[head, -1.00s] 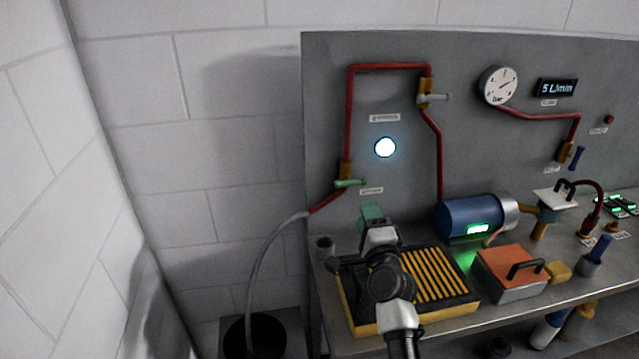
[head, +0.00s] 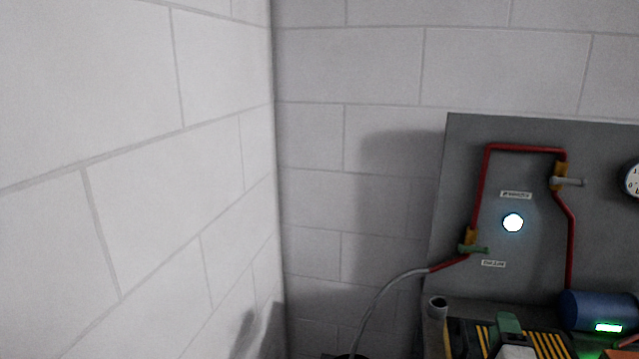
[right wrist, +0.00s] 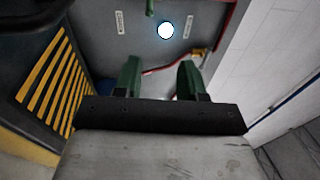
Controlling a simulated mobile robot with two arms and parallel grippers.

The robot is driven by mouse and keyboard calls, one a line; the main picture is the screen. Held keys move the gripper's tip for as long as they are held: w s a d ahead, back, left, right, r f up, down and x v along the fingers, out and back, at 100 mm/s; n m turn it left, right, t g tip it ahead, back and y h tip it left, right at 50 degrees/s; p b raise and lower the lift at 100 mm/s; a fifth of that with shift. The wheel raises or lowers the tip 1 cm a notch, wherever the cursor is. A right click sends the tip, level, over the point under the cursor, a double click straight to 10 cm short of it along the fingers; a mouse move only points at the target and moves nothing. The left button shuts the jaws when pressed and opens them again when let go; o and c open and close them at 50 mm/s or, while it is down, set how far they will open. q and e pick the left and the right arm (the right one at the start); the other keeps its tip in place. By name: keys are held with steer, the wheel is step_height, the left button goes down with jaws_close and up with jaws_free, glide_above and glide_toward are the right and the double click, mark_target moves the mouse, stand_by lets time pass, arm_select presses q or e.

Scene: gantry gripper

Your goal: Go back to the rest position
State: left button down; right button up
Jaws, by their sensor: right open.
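My right gripper (right wrist: 160,80) shows in the right wrist view with its two green fingers apart and nothing between them. In the head view only the top of my right gripper (head: 508,328) shows at the bottom edge, in front of the yellow-striped black tray (head: 548,343). The tray also shows at the left of the right wrist view (right wrist: 58,85). The grey panel (head: 450,200) with red pipes stands behind. My left gripper is not in view.
A lit white lamp (head: 513,222) and a green-handled valve (head: 473,248) are on the panel. A blue cylinder (head: 598,310) lies at the right. A grey hose (head: 385,290) hangs down left of the panel. White block walls (head: 130,150) fill the left side.

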steer(key=s+a+f+n+g+y, duration=0.75)
steer(key=s+a+f+n, duration=0.35)
steer(key=s+n, duration=0.3)
steer(key=s+a+f+n+g+h, duration=0.1)
steer(key=s+a+f+n+g, duration=0.25)
steer(key=s, duration=0.55)
steer(key=s+f+n+g+h, duration=0.2)
steer(key=s+n+g, duration=0.35)
steer(key=s, duration=0.35)
step_height(320, 180, down, 25)
steer(key=s, duration=0.1)
steer(key=s+d+f+g, duration=0.2)
steer(key=s+d+f, duration=0.1)
steer(key=s+f, duration=1.3)
steer(key=shift+s, duration=0.15)
steer(key=shift+s+d, duration=0.15)
